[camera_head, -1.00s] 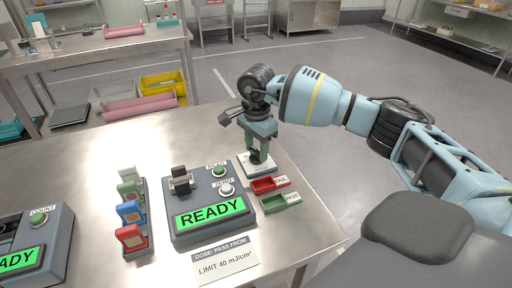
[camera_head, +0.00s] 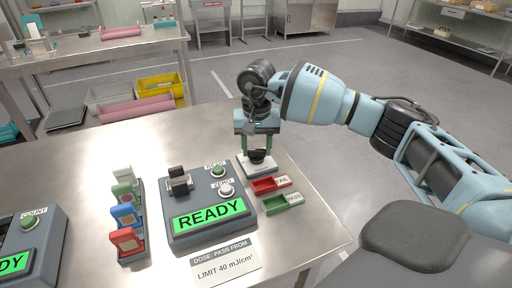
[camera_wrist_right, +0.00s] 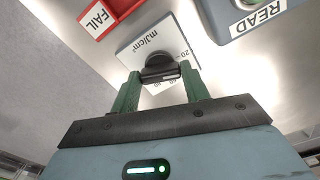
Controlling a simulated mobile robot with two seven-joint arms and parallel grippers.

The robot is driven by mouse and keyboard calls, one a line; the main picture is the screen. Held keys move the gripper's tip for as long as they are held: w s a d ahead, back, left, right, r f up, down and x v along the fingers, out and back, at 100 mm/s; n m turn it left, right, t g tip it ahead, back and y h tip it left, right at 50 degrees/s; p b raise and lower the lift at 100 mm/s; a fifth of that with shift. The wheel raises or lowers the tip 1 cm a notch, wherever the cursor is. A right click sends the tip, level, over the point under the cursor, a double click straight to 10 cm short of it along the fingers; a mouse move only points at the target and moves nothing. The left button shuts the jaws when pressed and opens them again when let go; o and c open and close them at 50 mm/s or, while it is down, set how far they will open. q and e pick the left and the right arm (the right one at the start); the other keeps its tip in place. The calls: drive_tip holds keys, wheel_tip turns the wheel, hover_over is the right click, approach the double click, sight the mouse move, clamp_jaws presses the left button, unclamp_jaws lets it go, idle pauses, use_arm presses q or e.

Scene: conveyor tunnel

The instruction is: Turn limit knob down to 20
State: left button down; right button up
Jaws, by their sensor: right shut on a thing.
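The limit knob (camera_head: 257,156) is a black round knob on a small white plate (camera_head: 261,168) at the right of the table. In the right wrist view the knob (camera_wrist_right: 160,66) sits on the plate, which is printed mJ/cm² and 20, with other marks partly hidden. My right gripper (camera_head: 258,153) points down over it, its green fingers on either side of the knob and shut on it. The fingers also show in the wrist view (camera_wrist_right: 160,82). The exact knob setting cannot be read. My left gripper is not in view.
A grey meter (camera_head: 210,205) reading READY, with READ and ZERO buttons, stands left of the knob. Red FAIL (camera_head: 264,185) and green PASS (camera_head: 275,204) trays lie close in front. A sign (camera_head: 226,262) says LIMIT 40 mJ/cm². Several coloured holders (camera_head: 127,215) stand further left.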

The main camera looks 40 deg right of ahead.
sight(257, 150)
drive_tip(key=shift+n, duration=1)
drive_tip(key=o, duration=1)
drive_tip(key=shift+r, duration=0.1)
drive_tip(key=shift+r+b, duration=0.3)
drive_tip(key=shift+r, duration=3.55)
